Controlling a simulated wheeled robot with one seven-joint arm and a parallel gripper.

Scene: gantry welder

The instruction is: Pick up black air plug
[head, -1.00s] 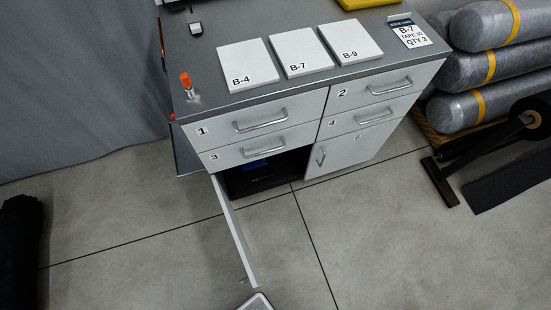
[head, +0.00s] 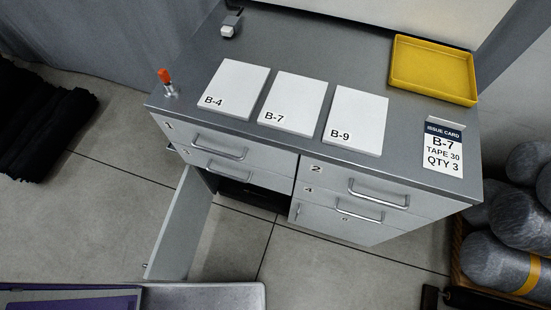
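I cannot make out a black air plug for certain in the head view. A small dark and white item (head: 231,26) lies at the back left of the grey cabinet top, too small to identify. An orange-tipped metal fitting (head: 167,83) stands upright at the left edge of the top. The lower left cabinet door (head: 182,226) hangs open, and the inside (head: 250,193) is dark, with its contents hard to tell. My gripper is not in view.
The grey cabinet top (head: 300,38) holds white cards B-4 (head: 233,88), B-7 (head: 293,103) and B-9 (head: 356,120), a yellow tray (head: 432,68) and an issue card (head: 442,150). Grey rolls (head: 490,257) lie at right, black material (head: 40,115) at left. Floor shows around the open door.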

